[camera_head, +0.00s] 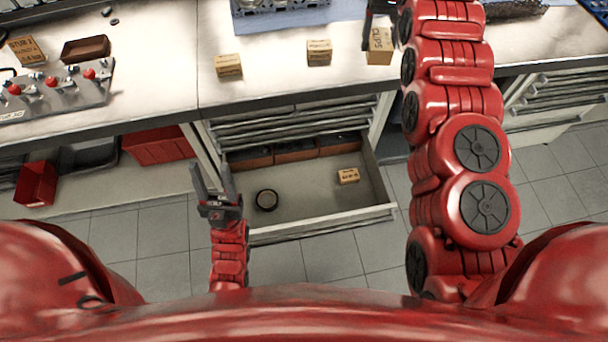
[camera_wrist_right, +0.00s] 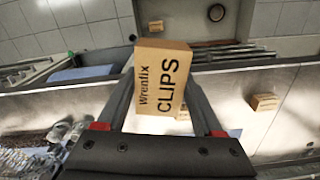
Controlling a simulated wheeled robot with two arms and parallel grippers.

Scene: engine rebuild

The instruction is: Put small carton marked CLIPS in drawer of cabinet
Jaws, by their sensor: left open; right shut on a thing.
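The small carton marked CLIPS (camera_wrist_right: 160,80) is between the fingers of my right gripper (camera_wrist_right: 160,95), its printed face toward the wrist camera. In the head view the carton (camera_head: 380,46) shows at the bench's front edge, below my right gripper (camera_head: 377,18); I cannot tell whether it touches the bench. The cabinet drawer (camera_head: 315,222) under the bench is pulled open. It holds another small carton (camera_head: 348,176), a black round object (camera_head: 266,200) and brown bins at the back. My left gripper (camera_head: 212,172) is open and empty beside the drawer's left front corner.
Two more cartons, one (camera_head: 229,66) and another (camera_head: 318,52), stand along the bench (camera_head: 270,87) edge. A fixture with red knobs (camera_head: 50,92) and a brown tray (camera_head: 86,48) are at left. A red bin (camera_head: 37,184) stands below. The drawer's middle floor is clear.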

